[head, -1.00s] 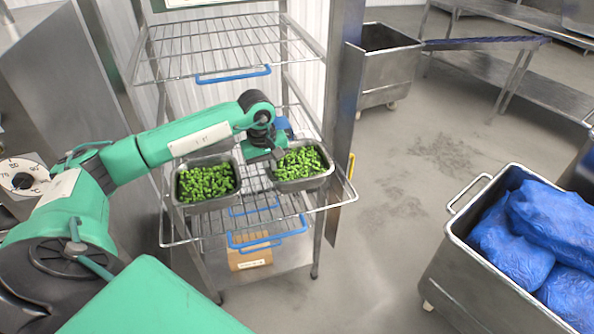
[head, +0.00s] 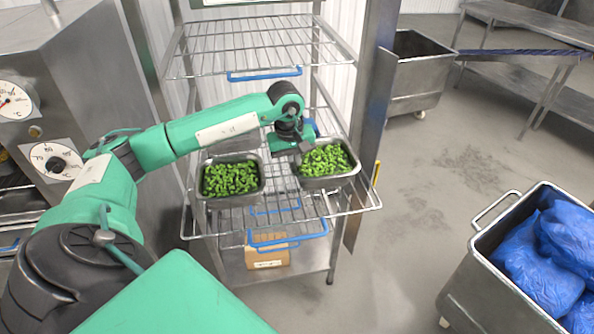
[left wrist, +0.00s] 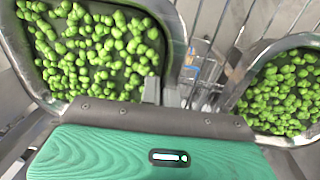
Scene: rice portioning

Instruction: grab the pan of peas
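Two metal pans of peas stand side by side on a wire shelf, the left pan (head: 208,200) and the right pan (head: 330,181). In the left wrist view, one pan (left wrist: 177,40) fills the upper left and another pan (left wrist: 250,62) shows at the right. A grey finger (left wrist: 151,90) sits at the rim of the upper-left pan. Whether the fingers are closed on that rim is unclear. My right gripper is not in view.
The wire rack (head: 250,75) has another shelf above the pans and a cardboard box (head: 268,252) below. A steel bin (head: 500,200) with blue bags stands at the right. A second bin (head: 418,72) stands behind. The floor between them is clear.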

